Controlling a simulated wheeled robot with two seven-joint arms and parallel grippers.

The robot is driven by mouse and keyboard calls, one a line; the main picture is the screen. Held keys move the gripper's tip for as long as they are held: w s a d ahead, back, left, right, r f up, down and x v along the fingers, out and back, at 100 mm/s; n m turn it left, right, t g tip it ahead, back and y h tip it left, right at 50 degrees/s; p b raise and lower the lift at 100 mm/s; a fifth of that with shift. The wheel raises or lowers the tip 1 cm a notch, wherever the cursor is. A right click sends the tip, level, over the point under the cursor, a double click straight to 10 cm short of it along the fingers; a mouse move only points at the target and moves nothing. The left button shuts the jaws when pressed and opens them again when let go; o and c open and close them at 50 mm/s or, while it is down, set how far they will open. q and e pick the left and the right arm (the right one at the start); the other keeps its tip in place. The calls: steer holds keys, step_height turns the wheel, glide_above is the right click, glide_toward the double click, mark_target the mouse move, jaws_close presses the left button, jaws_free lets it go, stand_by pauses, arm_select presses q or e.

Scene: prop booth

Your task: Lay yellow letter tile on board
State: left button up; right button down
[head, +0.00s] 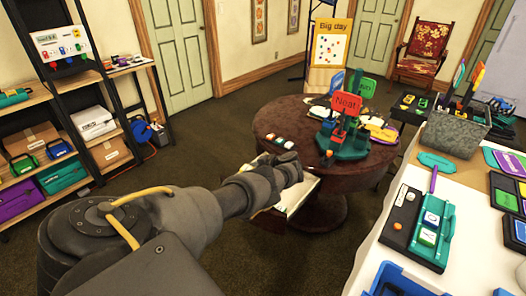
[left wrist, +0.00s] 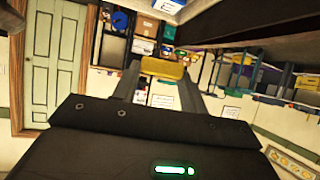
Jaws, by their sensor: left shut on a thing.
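My left gripper (head: 291,170) reaches in front of the round brown table, over the pale open drawer (head: 304,192) at its near side. In the left wrist view, my left gripper (left wrist: 164,74) is shut on a yellow piece (left wrist: 160,68), seen edge-on between the fingertips; no letter shows on it. In the head view the gripper hides this piece. A dark and teal board (head: 402,236) with white letter tiles (head: 429,218) lies on the white table at right; I cannot tell whether it is the task's board. My right gripper is not in view.
The round table (head: 277,126) carries small tiles and a teal stand with a red "Near" sign (head: 346,103). The white table (head: 470,255) holds a grey bin (head: 455,132) and a blue tray (head: 397,281). Shelves stand at left. Carpet is clear between them.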

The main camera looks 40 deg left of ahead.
mark_target(246, 166)
arm_select(q)
steer(key=shift+s+a+r, duration=0.1)
steer(key=shift+a+r, duration=0.3)
steer(key=shift+a, duration=0.5)
steer(key=shift+a+r, duration=0.35)
steer(key=shift+a, duration=0.5)
